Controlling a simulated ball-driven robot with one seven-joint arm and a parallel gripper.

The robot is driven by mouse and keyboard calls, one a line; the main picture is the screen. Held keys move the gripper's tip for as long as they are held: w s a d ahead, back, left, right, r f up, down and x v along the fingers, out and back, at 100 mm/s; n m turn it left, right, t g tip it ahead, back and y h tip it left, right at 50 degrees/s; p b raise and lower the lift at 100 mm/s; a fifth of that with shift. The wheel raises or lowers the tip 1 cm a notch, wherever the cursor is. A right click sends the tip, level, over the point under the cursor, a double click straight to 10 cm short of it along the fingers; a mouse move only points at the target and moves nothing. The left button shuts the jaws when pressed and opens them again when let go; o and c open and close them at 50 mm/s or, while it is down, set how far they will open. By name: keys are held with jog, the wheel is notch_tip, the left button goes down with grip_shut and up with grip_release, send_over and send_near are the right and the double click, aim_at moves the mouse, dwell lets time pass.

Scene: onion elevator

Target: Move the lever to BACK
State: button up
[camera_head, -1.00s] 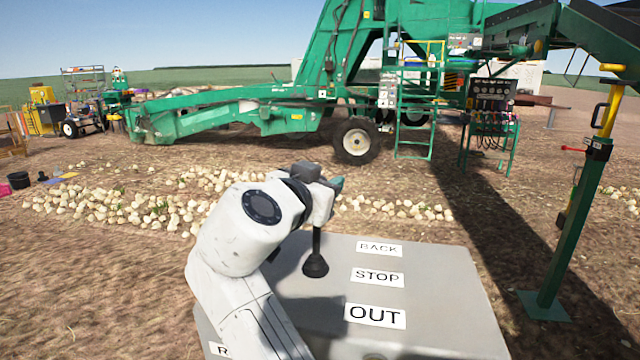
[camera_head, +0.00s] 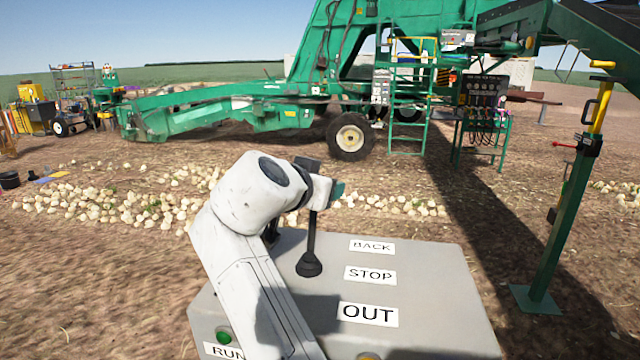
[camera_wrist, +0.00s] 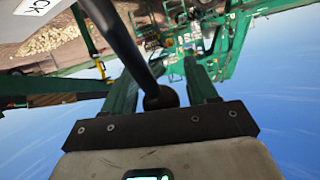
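The lever (camera_head: 311,238) is a black stick rising from a dark rubber boot on the grey control box (camera_head: 440,290). It stands nearly upright, its boot left of and between the rows of the BACK label (camera_head: 372,246) and the STOP label (camera_head: 370,275). The OUT label (camera_head: 368,313) is nearest. My gripper (camera_head: 325,190) is at the lever's top in the head view. In the wrist view, the green fingers of my gripper (camera_wrist: 165,90) are apart, with the lever's black knob (camera_wrist: 158,98) between them. A gap shows beside the right finger; firm contact is not visible.
A green RUN button (camera_head: 223,336) is at the box's front left. A dark part (camera_head: 271,234) stands behind my arm. A green post (camera_head: 568,215) rises to the right. Onions (camera_head: 110,205) lie behind the box, before the green elevator machine (camera_head: 230,105).

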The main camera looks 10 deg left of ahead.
jog(key=shift+r, duration=0.1)
jog(key=b+v, duration=0.3)
jog(key=v, duration=0.7)
jog(key=shift+s, duration=0.4)
jog(key=shift+a, duration=0.1)
